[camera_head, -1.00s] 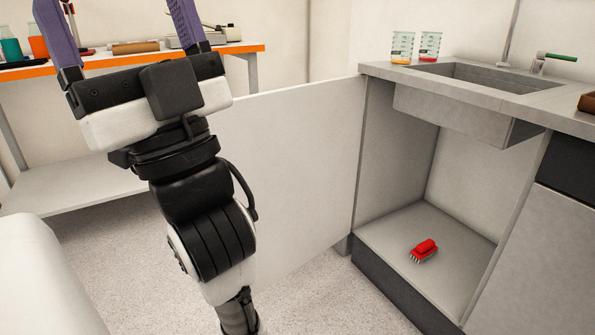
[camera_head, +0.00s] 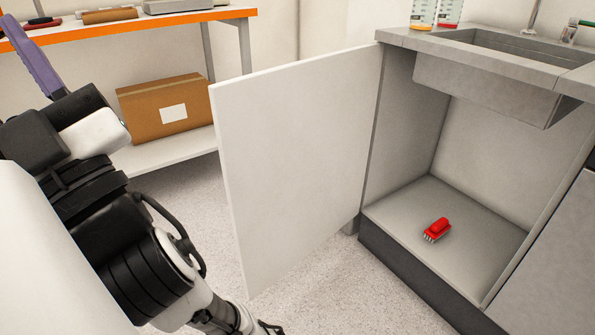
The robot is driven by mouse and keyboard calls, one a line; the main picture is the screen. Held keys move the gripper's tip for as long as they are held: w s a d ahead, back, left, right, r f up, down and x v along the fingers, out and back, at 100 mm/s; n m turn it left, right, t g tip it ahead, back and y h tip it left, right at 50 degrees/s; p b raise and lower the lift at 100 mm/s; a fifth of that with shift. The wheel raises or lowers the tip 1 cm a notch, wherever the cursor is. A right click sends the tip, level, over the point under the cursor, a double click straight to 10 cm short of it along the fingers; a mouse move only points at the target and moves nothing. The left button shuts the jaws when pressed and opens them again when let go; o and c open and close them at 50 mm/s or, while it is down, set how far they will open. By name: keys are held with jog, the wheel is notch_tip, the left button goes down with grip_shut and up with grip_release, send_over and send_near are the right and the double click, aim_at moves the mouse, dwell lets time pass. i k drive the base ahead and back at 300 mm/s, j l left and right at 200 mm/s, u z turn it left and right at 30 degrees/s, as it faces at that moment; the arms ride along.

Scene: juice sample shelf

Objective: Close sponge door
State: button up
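The white sponge door (camera_head: 300,160) stands wide open, swung out from the left side of the sink cabinet (camera_head: 395,125). A red sponge brush (camera_head: 437,229) lies bristles down on the cabinet floor. My gripper (camera_head: 32,57) is at the upper left, left of the door's free edge and apart from it in the picture. One purple finger shows at the side of the palm; the other is out of frame. Nothing shows held. The door's handle and outer face are not visible.
A grey countertop (camera_head: 480,45) with a sink and two beakers is above the cabinet. An orange-edged table (camera_head: 190,20) with a cardboard box (camera_head: 165,105) on its lower shelf stands behind the door. Speckled floor (camera_head: 320,290) is clear in front of the cabinet.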

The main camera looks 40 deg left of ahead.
aim_at(294, 139)
jog(key=j+z, duration=0.4)
jog(key=j, duration=1.7)
jog(key=i+j+z, duration=0.15)
jog(key=j, duration=0.9)
jog(key=k+j, duration=0.1)
jog(key=k, duration=0.2)
jog(key=k+j, duration=0.1)
jog(key=k, duration=0.25)
jog(key=k+u, duration=0.1)
jog(key=u, duration=0.35)
